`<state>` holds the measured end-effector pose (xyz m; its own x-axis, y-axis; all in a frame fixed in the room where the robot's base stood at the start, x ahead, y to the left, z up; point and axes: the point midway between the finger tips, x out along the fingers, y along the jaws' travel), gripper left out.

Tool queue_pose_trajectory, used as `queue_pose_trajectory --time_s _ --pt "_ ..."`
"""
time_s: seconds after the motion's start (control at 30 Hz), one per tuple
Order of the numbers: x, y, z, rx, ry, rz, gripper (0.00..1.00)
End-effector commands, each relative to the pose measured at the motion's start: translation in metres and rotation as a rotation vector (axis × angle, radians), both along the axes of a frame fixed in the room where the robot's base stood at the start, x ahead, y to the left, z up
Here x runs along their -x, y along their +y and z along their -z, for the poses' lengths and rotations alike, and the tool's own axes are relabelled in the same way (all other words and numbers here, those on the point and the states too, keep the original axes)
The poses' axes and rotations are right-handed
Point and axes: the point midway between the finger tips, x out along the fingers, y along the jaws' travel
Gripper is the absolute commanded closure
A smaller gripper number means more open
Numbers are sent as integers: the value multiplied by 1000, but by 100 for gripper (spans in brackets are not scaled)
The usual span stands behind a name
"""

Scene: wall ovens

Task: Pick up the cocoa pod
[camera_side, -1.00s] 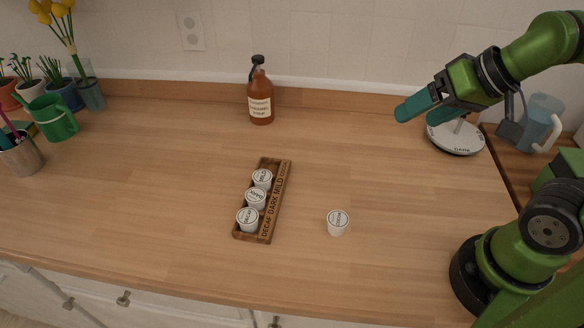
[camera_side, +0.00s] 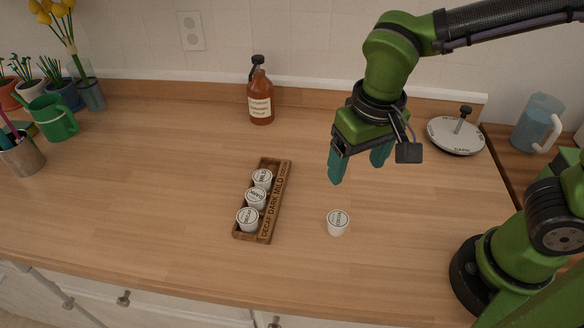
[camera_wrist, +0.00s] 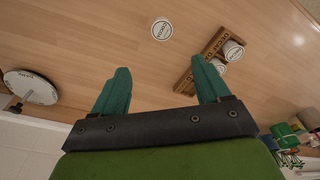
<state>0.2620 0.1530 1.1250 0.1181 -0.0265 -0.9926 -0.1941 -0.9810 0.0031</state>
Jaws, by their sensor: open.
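The cocoa pod (camera_side: 337,223) is a small white cup with a round printed lid. It stands upright and alone on the wooden counter, right of the pod rack. It also shows in the wrist view (camera_wrist: 161,30), beyond and between the fingertips. My gripper (camera_side: 358,170) has teal fingers, spread apart and empty. It hangs in the air above the counter, behind the pod in the side view. The fingers also show in the wrist view (camera_wrist: 158,80). Nothing hides the pod.
A wooden rack (camera_side: 272,208) marked DECAF DARK MILD holds three white pods. A syrup bottle (camera_side: 260,92) stands at the back. A round white lidded item (camera_side: 456,138) and a blue pitcher (camera_side: 537,122) are at right. The counter around the pod is clear.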

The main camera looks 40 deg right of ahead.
Motion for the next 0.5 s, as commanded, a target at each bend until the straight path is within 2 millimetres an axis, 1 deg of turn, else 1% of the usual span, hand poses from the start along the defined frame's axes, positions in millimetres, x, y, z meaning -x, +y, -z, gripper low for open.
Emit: queue_pose_trajectory --time_s 0.3,0.4,0.5 --pt "-6 -2 66 1 7 1 24" --pt "-8 -3 86 2 6 0 24" --pt "-11 -3 100 0 4 1 24"
